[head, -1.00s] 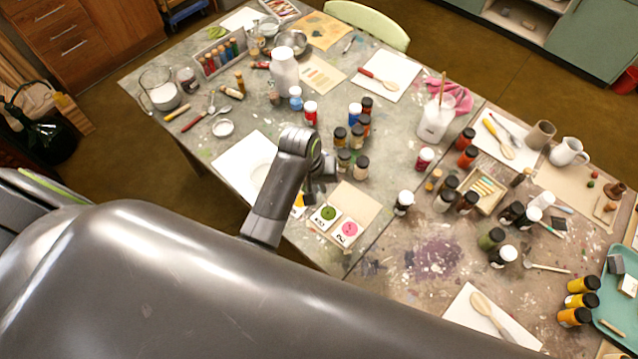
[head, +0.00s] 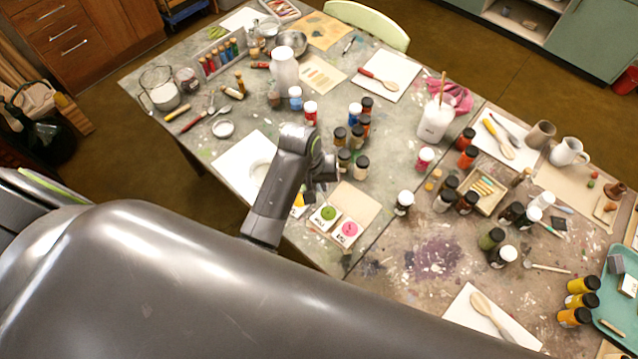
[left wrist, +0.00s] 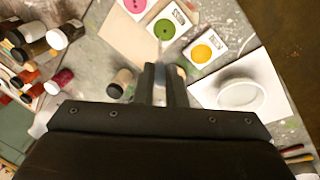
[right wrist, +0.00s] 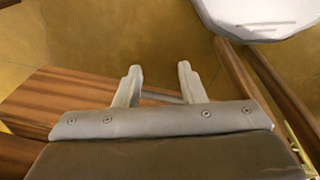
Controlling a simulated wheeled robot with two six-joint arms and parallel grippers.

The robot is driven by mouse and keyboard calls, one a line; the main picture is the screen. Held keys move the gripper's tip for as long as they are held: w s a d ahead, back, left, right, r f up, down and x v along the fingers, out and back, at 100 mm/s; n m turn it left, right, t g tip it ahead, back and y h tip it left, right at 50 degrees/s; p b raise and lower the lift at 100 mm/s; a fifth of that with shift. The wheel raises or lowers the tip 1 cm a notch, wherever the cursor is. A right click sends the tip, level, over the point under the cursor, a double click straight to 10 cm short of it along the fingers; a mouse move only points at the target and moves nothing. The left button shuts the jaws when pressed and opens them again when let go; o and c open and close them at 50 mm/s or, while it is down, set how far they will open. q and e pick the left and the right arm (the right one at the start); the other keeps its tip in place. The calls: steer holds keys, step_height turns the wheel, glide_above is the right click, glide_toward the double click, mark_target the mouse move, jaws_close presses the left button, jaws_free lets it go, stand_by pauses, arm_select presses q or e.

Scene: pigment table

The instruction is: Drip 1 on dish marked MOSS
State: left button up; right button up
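Three white square dishes lie near the table's front edge, with green (head: 328,213), pink (head: 349,229) and yellow (head: 298,200) centres. They also show in the left wrist view as green (left wrist: 165,29), pink (left wrist: 135,5) and yellow (left wrist: 202,53). Their labels are too small to read. My left gripper (left wrist: 163,72) is nearly closed around a slim pale dropper (left wrist: 161,38), mostly hidden by the fingers; its thin tip points toward the green dish. In the head view the left gripper (head: 325,178) is above the table behind the dishes. My right gripper (right wrist: 159,72) is open and empty, away from the table.
Several paint bottles (head: 357,137) stand close behind the left gripper. A white round dish (left wrist: 241,95) lies on paper beside the yellow dish. A beige sheet (head: 362,203) lies by the dishes. A wooden piece of furniture (right wrist: 65,98) is below the right gripper.

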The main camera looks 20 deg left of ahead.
arm_select(q)
steer(key=shift+r, duration=2.25)
